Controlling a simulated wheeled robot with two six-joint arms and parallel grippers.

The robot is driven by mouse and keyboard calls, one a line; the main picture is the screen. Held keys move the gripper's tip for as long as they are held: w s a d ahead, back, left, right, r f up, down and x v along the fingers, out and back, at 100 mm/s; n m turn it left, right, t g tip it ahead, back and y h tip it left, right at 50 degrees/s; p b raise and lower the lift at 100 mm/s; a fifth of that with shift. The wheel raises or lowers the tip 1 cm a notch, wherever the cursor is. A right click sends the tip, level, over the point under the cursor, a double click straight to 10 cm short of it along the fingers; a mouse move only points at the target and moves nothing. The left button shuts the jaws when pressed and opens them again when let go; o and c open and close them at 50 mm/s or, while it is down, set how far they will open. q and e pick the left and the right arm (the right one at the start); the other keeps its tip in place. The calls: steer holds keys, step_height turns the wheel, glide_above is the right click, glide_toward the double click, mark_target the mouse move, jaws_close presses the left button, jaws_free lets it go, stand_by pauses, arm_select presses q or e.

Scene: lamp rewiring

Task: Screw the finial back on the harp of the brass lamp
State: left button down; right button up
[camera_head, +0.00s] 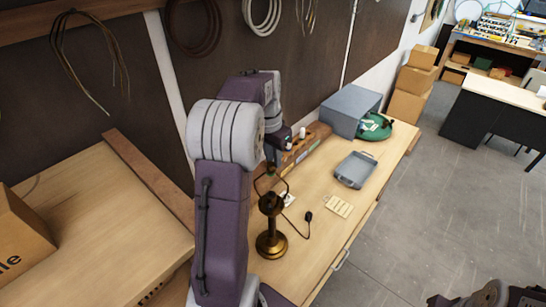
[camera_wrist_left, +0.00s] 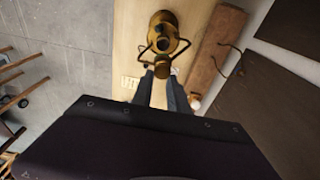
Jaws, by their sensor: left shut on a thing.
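The brass lamp (camera_head: 271,240) stands upright on the wooden bench, its thin harp (camera_head: 258,187) rising above the socket. In the left wrist view the lamp (camera_wrist_left: 163,20) is seen from above, with the harp's bent sides (camera_wrist_left: 145,50) spreading around it. My left gripper (camera_head: 271,168) is at the top of the harp. In the left wrist view its fingertips (camera_wrist_left: 162,75) are shut on a small brass piece, which looks like the finial (camera_wrist_left: 162,66). The fingers partly hide it, and I cannot tell whether it touches the harp. My right gripper's fingers are not visible.
A grey tray (camera_head: 355,170), a pale slotted block (camera_head: 339,207) and a dark plug on a cord (camera_head: 308,216) lie right of the lamp. A wooden rack (camera_head: 304,147) runs along the wall.

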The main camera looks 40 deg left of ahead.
arm_select(q)
steer(key=m, duration=0.5)
steer(key=shift+s+d+m+h, duration=0.1)
steer(key=shift+d+m+h, duration=0.2)
steer(key=shift+m+h, duration=0.1)
steer(key=m, duration=0.5)
steer(key=shift+s+d+m+g, duration=0.2)
steer(key=shift+s+m+g, duration=0.05)
steer(key=shift+m+g, duration=0.15)
steer(key=shift+s+d+m+h, duration=0.1)
steer(key=shift+m+h, duration=0.2)
steer(key=shift+m, duration=0.9)
steer(key=m, duration=0.3)
steer(key=shift+s+g, duration=0.15)
steer(key=shift+g, duration=0.15)
steer(key=m, duration=0.6)
steer(key=shift+s+f+m+g, duration=0.1)
steer(key=shift+s+m+g, duration=0.25)
steer(key=shift+m+g, duration=0.05)
steer(key=c, duration=1.2)
jaws_free()
